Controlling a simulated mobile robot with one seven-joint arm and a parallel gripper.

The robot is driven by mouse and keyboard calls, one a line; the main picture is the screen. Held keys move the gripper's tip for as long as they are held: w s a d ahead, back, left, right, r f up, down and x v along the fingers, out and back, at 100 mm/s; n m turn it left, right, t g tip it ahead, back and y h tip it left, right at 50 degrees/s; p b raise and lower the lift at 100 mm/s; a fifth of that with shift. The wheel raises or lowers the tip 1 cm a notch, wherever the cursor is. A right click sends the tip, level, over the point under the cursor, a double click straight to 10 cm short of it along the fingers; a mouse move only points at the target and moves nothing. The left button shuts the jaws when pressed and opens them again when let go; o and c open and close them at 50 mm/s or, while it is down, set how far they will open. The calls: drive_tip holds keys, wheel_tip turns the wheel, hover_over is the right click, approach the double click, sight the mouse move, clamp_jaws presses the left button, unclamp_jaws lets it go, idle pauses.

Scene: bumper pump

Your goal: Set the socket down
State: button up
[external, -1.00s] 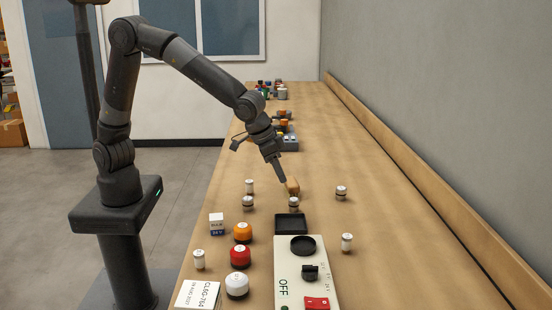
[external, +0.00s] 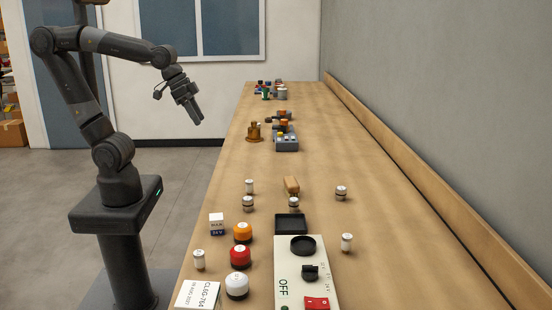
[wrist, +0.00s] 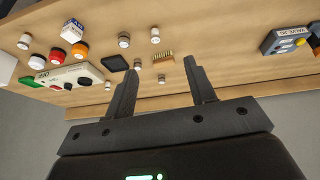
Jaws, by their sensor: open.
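I cannot tell for sure which thing is the socket. Several small white-and-dark capped cylinders stand upright on the bench. Others are to the left (external: 248,203) and right (external: 341,192). My gripper (external: 197,116) is open and empty, raised off the left edge of the bench and apart from everything. In the wrist view its two fingers (wrist: 157,68) are spread, with the tan piece (wrist: 163,57) visible beyond them.
A grey box (external: 286,144) is farther back. The bench's right side is mostly clear.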

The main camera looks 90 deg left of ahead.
drive_tip(key=s+a, duration=0.1)
drive_tip(key=s, duration=0.5)
drive_tip(key=shift+s+f, duration=0.25)
drive_tip(key=shift+f, duration=0.2)
drive_tip(key=shift+a, duration=0.1)
idle(0.8)
